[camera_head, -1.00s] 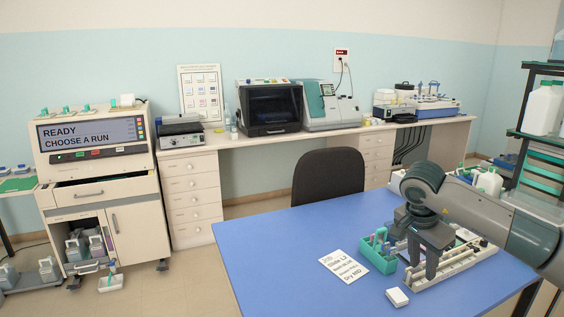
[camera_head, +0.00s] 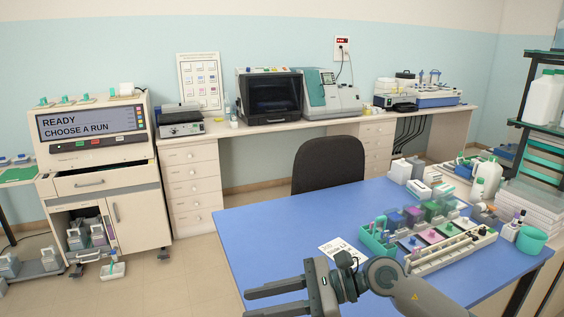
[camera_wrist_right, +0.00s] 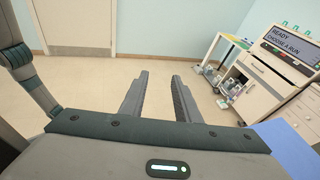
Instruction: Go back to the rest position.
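My right gripper (camera_head: 248,303) is at the lower middle of the head view, its fingers pointing left past the near left edge of the blue table (camera_head: 240,231). The fingers are spread, with nothing between them. In the right wrist view the same gripper (camera_wrist_right: 159,76) shows two parted fingers over bare floor. My left gripper is not in view.
A staining rack (camera_head: 452,255) with several coloured jars, a green tube holder (camera_head: 372,247) and a printed card (camera_head: 335,250) sit on the table's right part. A black chair (camera_head: 328,165) stands behind.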

